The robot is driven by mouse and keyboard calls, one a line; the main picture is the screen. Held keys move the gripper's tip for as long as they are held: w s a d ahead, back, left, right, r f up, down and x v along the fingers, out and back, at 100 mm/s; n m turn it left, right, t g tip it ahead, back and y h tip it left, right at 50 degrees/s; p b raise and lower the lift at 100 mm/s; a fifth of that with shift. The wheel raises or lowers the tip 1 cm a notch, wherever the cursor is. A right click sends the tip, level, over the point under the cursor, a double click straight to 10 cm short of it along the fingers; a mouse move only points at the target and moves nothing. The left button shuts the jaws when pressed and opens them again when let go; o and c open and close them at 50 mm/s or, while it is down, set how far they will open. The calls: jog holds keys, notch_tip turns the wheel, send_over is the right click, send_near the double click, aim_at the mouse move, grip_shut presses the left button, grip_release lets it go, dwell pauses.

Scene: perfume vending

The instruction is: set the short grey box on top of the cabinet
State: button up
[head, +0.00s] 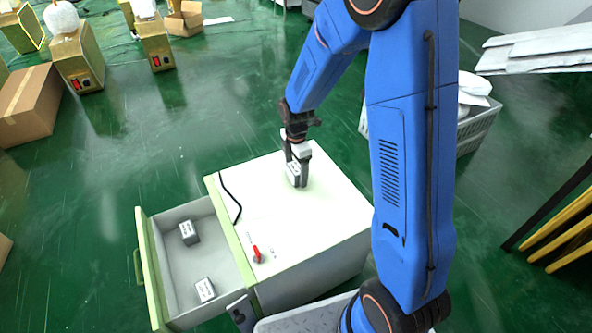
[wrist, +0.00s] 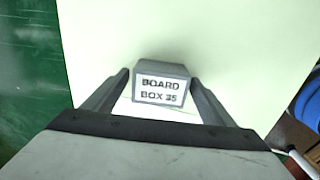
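A grey box (head: 296,174) with a white label is between the fingers of my gripper (head: 297,160), at the top surface of the white cabinet (head: 318,205). In the wrist view the box (wrist: 162,84) reads "BOARD BOX 35", and the fingers of my gripper (wrist: 160,85) lie close against both its sides. Whether its underside touches the cabinet top is not clear. Two more grey boxes lie in the open drawer: one at the back (head: 188,232) and one at the front (head: 205,289).
The drawer (head: 180,270) stands open on the cabinet's left. A red switch (head: 257,254) and a black cable (head: 231,196) are on the cabinet top, which is otherwise mostly clear. A grey crate (head: 480,130) stands behind right. A cardboard box (head: 28,105) is at the left.

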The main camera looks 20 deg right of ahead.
aim_at(296, 167)
notch_tip(296, 167, up, 12)
jog(key=s+d+r+m+t, duration=0.1)
jog(key=s+d+r+m, duration=0.2)
jog(key=s+r+m, duration=0.35)
jog(key=s+d+r+m+t, duration=0.2)
jog(key=s+r+m, duration=0.2)
jog(key=s+m, duration=0.3)
jog(key=s+d+r+m+t, duration=0.1)
jog(key=s+d+r+m, duration=0.2)
jog(key=s, duration=1.4)
jog(key=r+m, duration=0.1)
jog(key=m, duration=0.2)
jog(key=shift+m+t, duration=0.35)
jog(key=shift+t, duration=0.05)
jog(key=shift+a, duration=0.15)
